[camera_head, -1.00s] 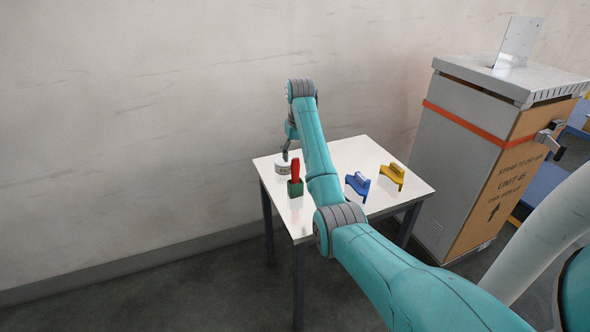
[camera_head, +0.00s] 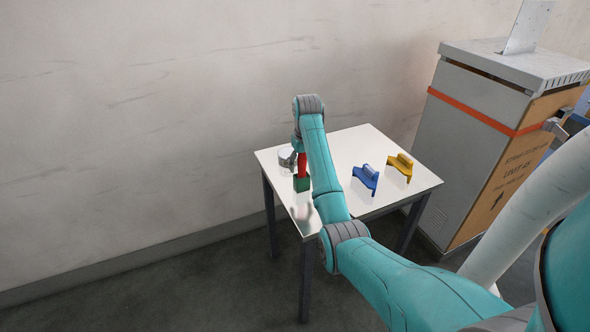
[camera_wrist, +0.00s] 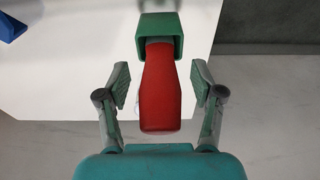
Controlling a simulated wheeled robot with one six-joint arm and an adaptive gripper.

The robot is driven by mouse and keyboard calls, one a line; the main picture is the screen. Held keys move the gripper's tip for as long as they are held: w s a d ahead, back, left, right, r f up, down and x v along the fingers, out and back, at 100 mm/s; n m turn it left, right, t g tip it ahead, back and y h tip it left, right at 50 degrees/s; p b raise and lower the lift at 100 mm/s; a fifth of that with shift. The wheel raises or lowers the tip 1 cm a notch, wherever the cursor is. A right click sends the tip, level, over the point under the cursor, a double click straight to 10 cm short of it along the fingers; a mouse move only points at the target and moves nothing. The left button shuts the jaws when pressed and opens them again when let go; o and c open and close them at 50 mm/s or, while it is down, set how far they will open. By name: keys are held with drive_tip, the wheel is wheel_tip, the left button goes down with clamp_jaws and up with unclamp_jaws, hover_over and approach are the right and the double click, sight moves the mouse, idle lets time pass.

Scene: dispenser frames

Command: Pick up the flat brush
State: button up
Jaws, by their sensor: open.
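The flat brush, a red handle (camera_head: 303,163) rising from a squarish green part (camera_head: 302,184), stands on the left part of the white table. In the wrist view the handle (camera_wrist: 160,95) lies between the two fingers, with visible gaps on both sides. The green part (camera_wrist: 159,24) lies ahead of the fingertips. I cannot tell whether the green part is a holder or the brush's own head. My gripper (camera_wrist: 160,84) is open and holds nothing. In the head view my arm partly hides it at the brush.
A pale round object (camera_head: 285,154) stands just left of the brush. A blue dispenser frame (camera_head: 366,179) and a yellow one (camera_head: 400,166) are on the right of the table (camera_head: 350,148). A tall cabinet (camera_head: 468,140) stands beyond the table's right side. A wall is behind.

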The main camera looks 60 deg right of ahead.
drive_tip(key=shift+f, duration=0.85)
drive_tip(key=c, duration=1.2)
drive_tip(key=shift+c, duration=0.2)
drive_tip(key=shift+w+r, duration=0.1)
drive_tip(key=shift+r, duration=0.05)
